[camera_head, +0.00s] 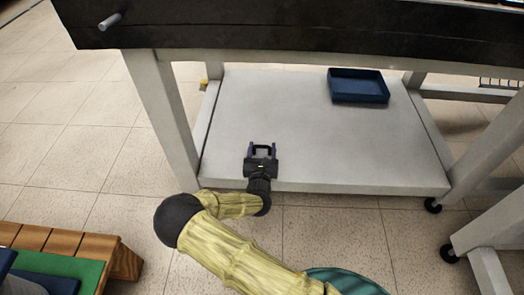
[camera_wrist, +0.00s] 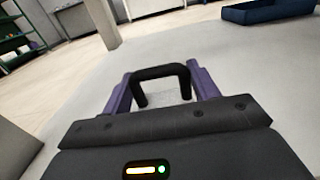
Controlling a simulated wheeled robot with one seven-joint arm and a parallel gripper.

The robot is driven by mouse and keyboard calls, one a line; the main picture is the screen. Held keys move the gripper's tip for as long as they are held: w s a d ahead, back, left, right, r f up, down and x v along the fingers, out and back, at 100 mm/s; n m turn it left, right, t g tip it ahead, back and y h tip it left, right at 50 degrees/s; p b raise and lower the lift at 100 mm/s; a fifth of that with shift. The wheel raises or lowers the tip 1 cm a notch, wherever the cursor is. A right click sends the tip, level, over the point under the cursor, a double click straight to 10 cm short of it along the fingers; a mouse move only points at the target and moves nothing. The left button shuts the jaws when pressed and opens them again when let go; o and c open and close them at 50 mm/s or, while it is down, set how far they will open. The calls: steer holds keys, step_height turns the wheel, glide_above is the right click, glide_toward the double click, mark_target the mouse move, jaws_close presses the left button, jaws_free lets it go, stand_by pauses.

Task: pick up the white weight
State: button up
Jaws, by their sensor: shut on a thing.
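My gripper (camera_head: 262,148) is low over the front of the pale shelf (camera_head: 310,125), its fingers pointing away from me. In the wrist view, a black arch spans the gap between the purple fingers of my gripper (camera_wrist: 162,82). A small, pale, speckled patch, perhaps the white weight (camera_wrist: 168,97), shows inside the arch. It blends with the shelf behind it, and its outline is hard to make out. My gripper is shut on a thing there. I cannot tell whether it touches the shelf.
An empty dark blue tray (camera_head: 358,100) stands at the back right of the shelf and also shows in the wrist view (camera_wrist: 268,10). A black tabletop (camera_head: 300,30) overhangs the shelf. A table leg (camera_head: 165,115) stands to the left. The shelf's middle is clear.

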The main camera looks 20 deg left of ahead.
step_height(320, 180, up, 10)
steer(key=p, duration=0.7)
steer(key=shift+w, duration=0.1)
stand_by(0.3)
